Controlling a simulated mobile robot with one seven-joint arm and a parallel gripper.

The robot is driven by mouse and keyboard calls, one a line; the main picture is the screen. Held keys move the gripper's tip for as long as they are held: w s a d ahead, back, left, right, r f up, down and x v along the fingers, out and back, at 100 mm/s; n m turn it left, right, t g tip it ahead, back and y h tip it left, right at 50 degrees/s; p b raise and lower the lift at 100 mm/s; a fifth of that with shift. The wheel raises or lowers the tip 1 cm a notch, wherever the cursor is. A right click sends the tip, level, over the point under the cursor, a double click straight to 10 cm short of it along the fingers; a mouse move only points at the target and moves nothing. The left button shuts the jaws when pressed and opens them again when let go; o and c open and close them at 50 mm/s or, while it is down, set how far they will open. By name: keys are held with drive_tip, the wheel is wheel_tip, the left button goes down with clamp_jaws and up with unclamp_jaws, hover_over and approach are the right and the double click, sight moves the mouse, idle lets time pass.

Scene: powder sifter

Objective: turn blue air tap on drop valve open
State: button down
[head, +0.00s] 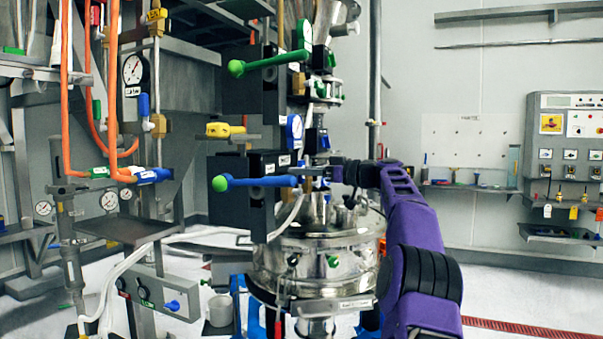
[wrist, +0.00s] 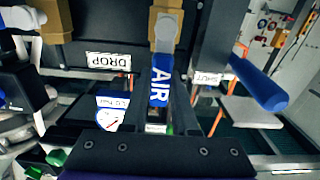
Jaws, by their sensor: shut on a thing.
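The blue air tap (wrist: 160,88), its handle marked AIR, is in the middle of the wrist view. It hangs from a tan brass fitting on the dark valve block, right of a white DROP label (wrist: 107,61). My gripper (wrist: 160,104) has its fingers on either side of the blue handle's lower part and is shut on it. In the head view my gripper (head: 320,173) is at the right side of the dark drop valve block (head: 262,163). There the air tap cannot be made out.
A long blue lever (head: 250,182) with a green ball end sticks out left of the block; it also shows in the wrist view (wrist: 258,85), near a SHUT label (wrist: 212,77). A green lever (head: 268,62) is above. A steel vessel (head: 318,262) stands below my gripper.

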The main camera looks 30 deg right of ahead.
drive_tip(key=shift+r, duration=0.1)
drive_tip(key=c, duration=0.7)
unclamp_jaws()
drive_tip(key=v, duration=1.7)
drive_tip(key=shift+s+d+b, duration=0.1)
drive_tip(key=shift+s+b, duration=0.1)
drive_tip(key=shift+b, duration=0.15)
